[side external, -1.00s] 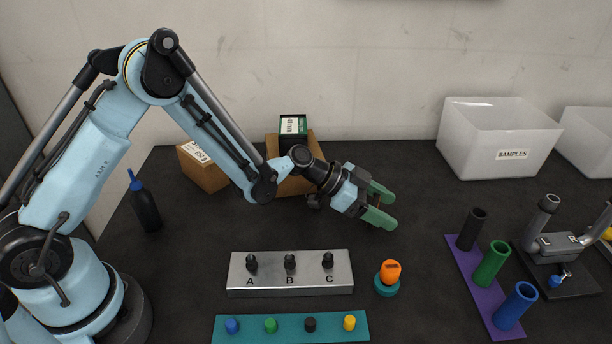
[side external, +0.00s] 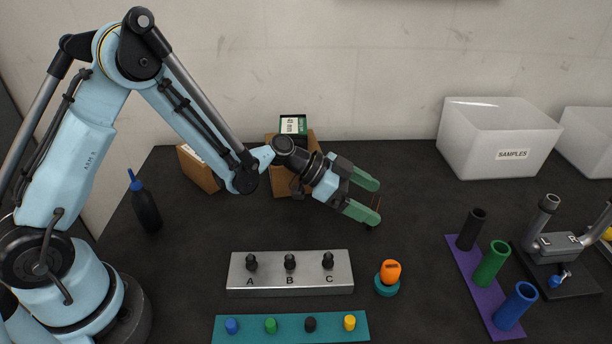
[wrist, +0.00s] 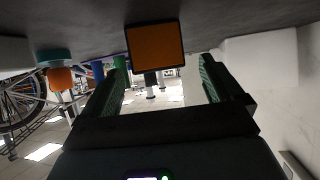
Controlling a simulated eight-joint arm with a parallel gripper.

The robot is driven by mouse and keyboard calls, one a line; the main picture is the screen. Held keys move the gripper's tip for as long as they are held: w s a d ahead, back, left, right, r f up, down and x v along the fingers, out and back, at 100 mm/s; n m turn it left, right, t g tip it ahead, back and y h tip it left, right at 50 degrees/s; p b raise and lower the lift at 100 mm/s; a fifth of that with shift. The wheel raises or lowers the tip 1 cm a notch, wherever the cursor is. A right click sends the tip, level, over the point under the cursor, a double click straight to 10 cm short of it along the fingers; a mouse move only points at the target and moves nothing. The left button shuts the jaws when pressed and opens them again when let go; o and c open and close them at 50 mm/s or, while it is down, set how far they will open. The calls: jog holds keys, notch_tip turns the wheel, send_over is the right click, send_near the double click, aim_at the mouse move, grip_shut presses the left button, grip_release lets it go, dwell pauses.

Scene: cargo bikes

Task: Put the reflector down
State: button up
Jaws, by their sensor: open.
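The reflector (wrist: 155,47), an orange square in a black frame, shows in the wrist view just beyond the fingertips, near the dark table surface. In that inverted view it looks upright, its edge at or very near the table. In the side view it is only a thin sliver near the fingertips, largely hidden by them. My gripper (side external: 373,201) is open and empty, low over the table behind the grey A-B-C block. Its green fingers also show in the wrist view (wrist: 160,83), spread to either side with the reflector beyond the gap.
The grey block (side external: 290,287) with black knobs and an orange piece (side external: 390,271) on a teal base stand in front. A purple rack (side external: 476,282) of tubes and a white SAMPLES bin (side external: 480,150) are at right. Boxes (side external: 293,183) stand behind the arm.

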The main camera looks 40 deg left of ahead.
aim_at(375, 203)
jog(key=v, duration=0.3)
jog(key=shift+s+a+r, duration=0.25)
jog(key=shift+a+r, duration=0.05)
jog(key=shift+r, duration=0.1)
jog(key=s+a+r+n+y, duration=0.4)
jog(key=s+a+n+y, duration=0.1)
jog(key=s, duration=0.3)
jog(key=s+a+r+n+y, duration=0.4)
jog(key=s+a+n+y, duration=0.1)
jog(key=s+a, duration=0.3)
jog(key=shift+s+r+n+t, duration=0.2)
jog(key=shift+s+n+t, duration=0.1)
jog(key=shift+s+n, duration=0.4)
